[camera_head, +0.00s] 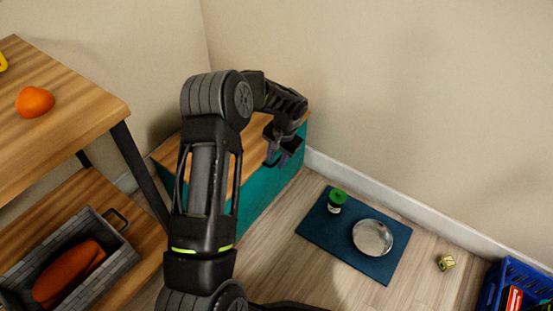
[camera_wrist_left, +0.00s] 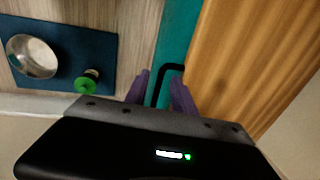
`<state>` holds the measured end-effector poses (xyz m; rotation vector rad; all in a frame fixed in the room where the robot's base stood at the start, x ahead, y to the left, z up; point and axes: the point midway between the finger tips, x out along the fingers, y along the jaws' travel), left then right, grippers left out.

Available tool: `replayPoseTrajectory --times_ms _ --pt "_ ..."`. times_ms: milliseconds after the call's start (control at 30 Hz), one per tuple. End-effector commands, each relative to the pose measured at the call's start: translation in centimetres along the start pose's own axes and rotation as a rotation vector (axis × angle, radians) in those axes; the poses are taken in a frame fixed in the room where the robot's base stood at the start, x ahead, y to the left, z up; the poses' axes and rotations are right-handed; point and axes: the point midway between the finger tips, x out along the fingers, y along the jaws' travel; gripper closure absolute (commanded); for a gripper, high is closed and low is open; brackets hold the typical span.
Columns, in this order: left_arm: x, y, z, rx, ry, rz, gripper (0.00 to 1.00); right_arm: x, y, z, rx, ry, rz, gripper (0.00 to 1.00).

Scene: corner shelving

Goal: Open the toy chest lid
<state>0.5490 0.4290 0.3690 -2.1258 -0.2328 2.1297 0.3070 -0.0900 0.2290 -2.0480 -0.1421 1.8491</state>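The toy chest (camera_head: 262,196) is a teal box against the wall in the corner, and its wooden lid (camera_head: 178,150) lies shut on top. In the left wrist view the wooden lid (camera_wrist_left: 250,60) fills the right side, beside a teal strip of the chest (camera_wrist_left: 180,30). A black handle (camera_wrist_left: 167,70) stands at the lid's edge. My left gripper (camera_head: 277,161) is over the chest's front edge. In the wrist view, its purple fingers (camera_wrist_left: 161,84) are apart, one on each side of the handle; contact is unclear. My arm hides part of the chest. My right gripper is not in view.
A blue mat (camera_head: 318,228) on the floor holds a metal bowl (camera_head: 373,238) and a green-lidded jar (camera_head: 337,201). A small yellowish block (camera_head: 445,263) and a blue crate (camera_head: 491,290) lie farther right. A wooden shelf (camera_head: 75,85) with an orange fruit (camera_head: 34,102) stands at left.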

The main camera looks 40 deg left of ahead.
Motion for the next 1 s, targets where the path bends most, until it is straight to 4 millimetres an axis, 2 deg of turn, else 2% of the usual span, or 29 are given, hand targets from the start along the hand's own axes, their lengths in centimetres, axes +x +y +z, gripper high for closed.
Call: replayPoseTrajectory --times_ms 67,433,1000 --pt "-0.02 -0.01 0.01 0.000 0.000 0.000 0.71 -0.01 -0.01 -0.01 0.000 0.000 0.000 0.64" --pt "-0.03 -0.01 0.02 0.000 0.000 0.000 1.00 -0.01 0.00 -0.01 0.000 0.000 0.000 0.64" --pt "-0.03 0.00 0.02 0.000 -0.001 0.000 1.00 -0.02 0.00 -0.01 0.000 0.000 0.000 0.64"
